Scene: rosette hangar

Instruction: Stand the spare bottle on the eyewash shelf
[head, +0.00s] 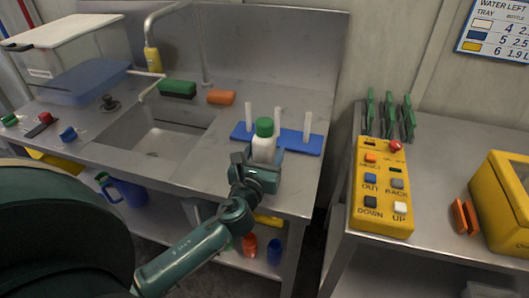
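The spare bottle (264,146), white with a green cap, stands upright in my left gripper (262,160). The gripper's fingers are around its lower part, and its base is hidden by the gripper. The gripper is over the right end of the steel sink counter, in front of a blue peg rack (240,134) with white pegs. I cannot tell whether the bottle touches the counter. No shelf that I can clearly identify as the eyewash shelf is in view. My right gripper is not in view.
A sink basin (158,134) lies left of the gripper. Green (178,88) and orange (221,97) blocks sit behind it. Across a gap on the right, a second bench holds a yellow button box (382,190), green-handled tools (389,115) and a yellow case (500,195). A clear bin stands far left.

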